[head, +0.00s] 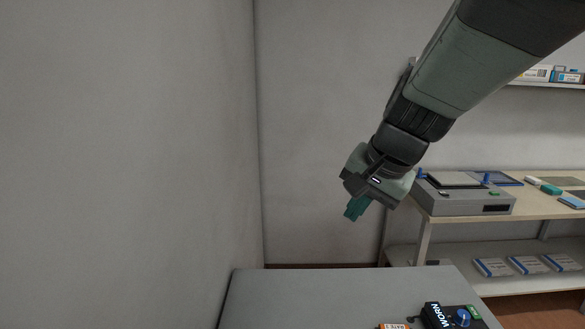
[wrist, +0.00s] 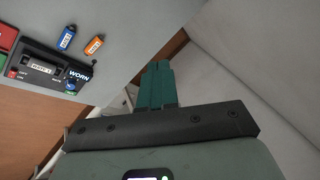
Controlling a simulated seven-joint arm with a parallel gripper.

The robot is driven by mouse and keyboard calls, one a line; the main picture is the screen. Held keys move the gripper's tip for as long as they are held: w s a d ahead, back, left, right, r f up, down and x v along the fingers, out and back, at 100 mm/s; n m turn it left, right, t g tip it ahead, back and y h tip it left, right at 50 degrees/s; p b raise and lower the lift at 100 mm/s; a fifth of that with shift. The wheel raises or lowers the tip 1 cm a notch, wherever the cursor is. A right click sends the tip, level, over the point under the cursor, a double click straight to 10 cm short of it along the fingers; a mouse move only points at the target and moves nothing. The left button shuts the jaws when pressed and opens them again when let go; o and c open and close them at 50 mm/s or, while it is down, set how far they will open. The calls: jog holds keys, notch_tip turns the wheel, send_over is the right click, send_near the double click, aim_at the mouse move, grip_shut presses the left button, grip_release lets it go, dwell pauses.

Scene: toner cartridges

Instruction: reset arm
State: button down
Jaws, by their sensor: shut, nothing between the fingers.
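My gripper (head: 356,208) hangs from my arm in the upper right middle of the head view, in open air above and beyond the grey table (head: 300,290). Its teal fingers are together with nothing between them, and they also show in the wrist view (wrist: 157,84). A black device marked WORN (head: 452,317) with a blue knob lies at the table's lower right, cut off by the frame edge. In the wrist view the WORN unit (wrist: 50,66) is at the left, well apart from my fingers.
An orange cartridge (wrist: 94,45) and a blue cartridge (wrist: 66,38) lie near the WORN unit. A bench at the right holds a grey machine (head: 465,200); white boxes (head: 528,264) sit on its lower shelf. A wall shelf (head: 550,85) is above. The table's left part is clear.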

jog(key=s+a+r+n, duration=0.3)
jog(key=s+a+n, duration=0.1)
jog(key=s, duration=0.4)
jog(key=s+d+n+t+h, duration=0.1)
jog(key=s+d, duration=0.3)
jog(key=s, duration=0.8)
jog(key=shift+s+n+h, duration=0.15)
jog(key=shift+n+h, duration=0.55)
jog(key=shift+h, duration=0.1)
jog(key=shift+r, duration=0.1)
